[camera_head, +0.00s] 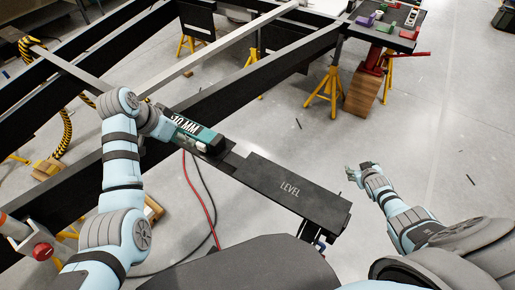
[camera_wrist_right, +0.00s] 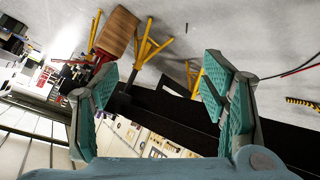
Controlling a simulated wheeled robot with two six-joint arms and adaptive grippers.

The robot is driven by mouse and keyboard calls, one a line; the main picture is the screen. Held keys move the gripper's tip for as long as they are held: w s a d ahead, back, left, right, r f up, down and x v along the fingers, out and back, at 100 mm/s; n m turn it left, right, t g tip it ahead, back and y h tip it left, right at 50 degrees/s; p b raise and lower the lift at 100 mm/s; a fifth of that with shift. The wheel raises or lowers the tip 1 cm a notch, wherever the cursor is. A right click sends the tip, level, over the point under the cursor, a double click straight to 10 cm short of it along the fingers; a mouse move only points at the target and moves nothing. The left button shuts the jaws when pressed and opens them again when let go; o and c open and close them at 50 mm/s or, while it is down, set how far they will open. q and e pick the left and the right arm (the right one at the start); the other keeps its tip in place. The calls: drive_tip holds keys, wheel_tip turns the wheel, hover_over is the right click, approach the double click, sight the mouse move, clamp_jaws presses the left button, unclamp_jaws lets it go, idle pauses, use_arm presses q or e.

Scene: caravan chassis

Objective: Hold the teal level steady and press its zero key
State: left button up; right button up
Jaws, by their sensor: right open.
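A teal block with a dark end (camera_head: 205,138), marked "30 MM", lies along the dark chassis beam. It looks like the teal level; I cannot make out its zero key. My left gripper (camera_head: 166,126) is at the block's left end. Its fingers are not clear, so I cannot tell whether it grips the block. A dark shelf (camera_head: 290,188) marked "LEVEL" is to the right of the block. My right gripper (camera_head: 362,172) is beyond the shelf's right end, apart from the block. In the right wrist view its teal-padded fingers (camera_wrist_right: 160,85) are open, with nothing held between them.
Chassis beams (camera_head: 265,85) cross the upper left. A yellow stand (camera_head: 328,92) and a dark tray (camera_head: 392,35) with coloured parts are at the upper right. A red cable (camera_head: 198,190) hangs below the beam. The floor (camera_head: 440,130) at the right is mostly clear.

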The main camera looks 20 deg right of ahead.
drive_tip(key=w+d+r+m+t+h, duration=0.1)
drive_tip(key=w+d+r, duration=0.25)
drive_tip(key=r, duration=0.25)
drive_tip(key=w+d+r+m+t+h, duration=0.1)
drive_tip(key=w+d+r+m, duration=0.15)
drive_tip(key=w+r, duration=0.35)
wheel_tip(320, 180, up, 10)
drive_tip(key=m+y, duration=1.6)
drive_tip(key=m, duration=0.8)
hover_over(220, 143)
drive_tip(key=s+d, duration=0.9)
drive_tip(key=s, duration=0.1)
drive_tip(key=shift+s+a+f, duration=0.2)
drive_tip(key=shift+a, duration=0.05)
drive_tip(key=x, duration=1.4)
drive_tip(key=shift+w+d+r, duration=0.1)
drive_tip(key=shift+r, duration=0.05)
drive_tip(key=shift+w+a, duration=0.2)
